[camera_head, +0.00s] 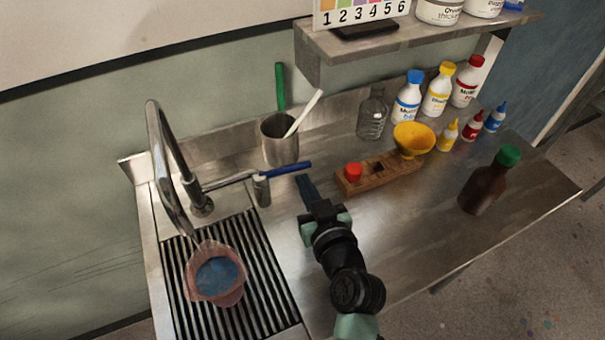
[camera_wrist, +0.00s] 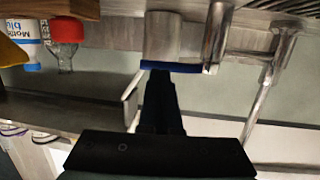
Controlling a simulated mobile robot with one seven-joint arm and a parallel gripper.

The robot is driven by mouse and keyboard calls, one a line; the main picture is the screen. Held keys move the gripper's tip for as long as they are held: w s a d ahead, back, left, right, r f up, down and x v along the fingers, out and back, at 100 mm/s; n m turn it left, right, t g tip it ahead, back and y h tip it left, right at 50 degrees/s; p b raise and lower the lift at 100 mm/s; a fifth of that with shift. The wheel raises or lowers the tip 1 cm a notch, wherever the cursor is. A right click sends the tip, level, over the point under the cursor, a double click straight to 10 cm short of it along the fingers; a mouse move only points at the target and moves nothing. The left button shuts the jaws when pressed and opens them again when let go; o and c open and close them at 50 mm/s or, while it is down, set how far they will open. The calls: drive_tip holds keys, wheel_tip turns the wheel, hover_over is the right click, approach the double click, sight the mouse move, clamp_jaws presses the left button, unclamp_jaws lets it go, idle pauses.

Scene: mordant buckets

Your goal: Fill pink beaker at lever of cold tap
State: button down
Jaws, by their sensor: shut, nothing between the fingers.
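The pink beaker (camera_head: 215,278) stands on the slatted drain under the tap spout, with bluish liquid showing inside. The metal tap (camera_head: 165,150) curves over it; I cannot tell clearly whether water is running. The tap's blue lever (camera_head: 290,168) points right from a small metal post, and it also shows in the wrist view (camera_wrist: 172,67). My gripper (camera_head: 304,182) is shut and empty, its fingertips right beside the lever's near side. In the wrist view the fingertips (camera_wrist: 160,76) meet the lever's edge; I cannot tell whether they touch it.
A metal cup (camera_head: 279,140) with a green and a white stick stands just behind the lever. A wooden rack (camera_head: 375,176) with a red cap and yellow funnel (camera_head: 413,139) lies right of my gripper. A brown bottle (camera_head: 486,185) stands farther right. The front counter is clear.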

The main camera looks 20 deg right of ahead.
sight(297, 165)
drive_tip(key=shift+x, duration=0.95)
drive_tip(key=shift+w+d+f+b, duration=0.2)
drive_tip(key=shift+w+b, duration=0.45)
drive_tip(key=shift+b, duration=0.35)
drive_tip(key=shift+r, duration=0.45)
